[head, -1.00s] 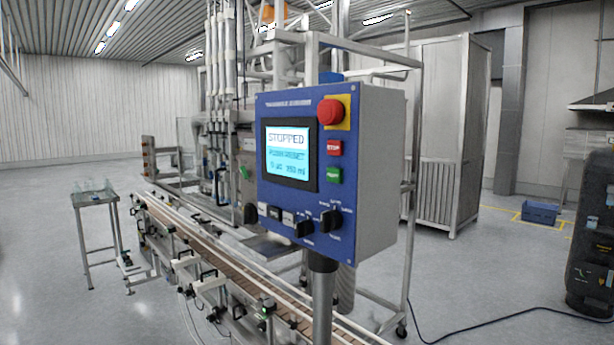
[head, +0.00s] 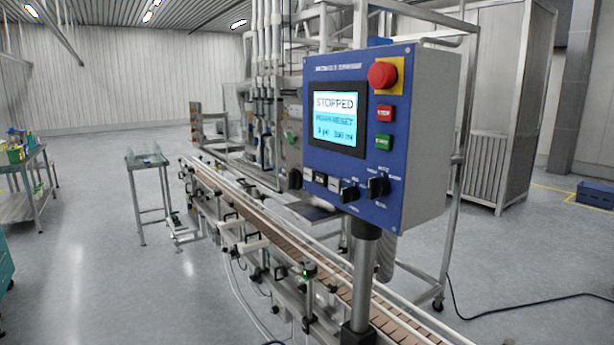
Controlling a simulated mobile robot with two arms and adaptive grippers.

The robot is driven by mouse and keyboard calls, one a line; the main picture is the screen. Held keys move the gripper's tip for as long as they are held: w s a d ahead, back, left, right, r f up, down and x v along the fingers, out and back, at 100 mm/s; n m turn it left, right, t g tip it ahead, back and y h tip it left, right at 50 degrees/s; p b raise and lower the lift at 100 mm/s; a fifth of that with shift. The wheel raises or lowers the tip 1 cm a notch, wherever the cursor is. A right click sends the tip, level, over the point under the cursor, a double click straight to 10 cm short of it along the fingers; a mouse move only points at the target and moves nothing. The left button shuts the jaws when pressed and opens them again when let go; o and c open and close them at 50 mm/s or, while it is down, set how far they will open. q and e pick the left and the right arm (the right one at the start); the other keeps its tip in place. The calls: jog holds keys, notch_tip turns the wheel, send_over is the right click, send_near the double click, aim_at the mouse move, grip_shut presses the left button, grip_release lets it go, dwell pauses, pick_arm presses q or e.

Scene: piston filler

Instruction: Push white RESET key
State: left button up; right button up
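The blue control panel (head: 335,190) stands on a post at the conveyor, right of the middle in the head view. Its lit screen (head: 338,118) reads "STOPPED", with a line that looks like "PUSH RESET" and a count line below. Under the screen is a row of small keys: a white key (head: 307,175) at the left, a darker key (head: 320,179) and another pale key (head: 334,184). Their labels are too small to read, so I cannot tell which is RESET. Neither of my grippers is in view.
The panel also has a red mushroom button (head: 382,75), a red key (head: 385,113), a green key (head: 383,142) and two black knobs (head: 378,187). The conveyor (head: 290,235) runs below. A small table (head: 147,160) stands left. Floor at front left is clear.

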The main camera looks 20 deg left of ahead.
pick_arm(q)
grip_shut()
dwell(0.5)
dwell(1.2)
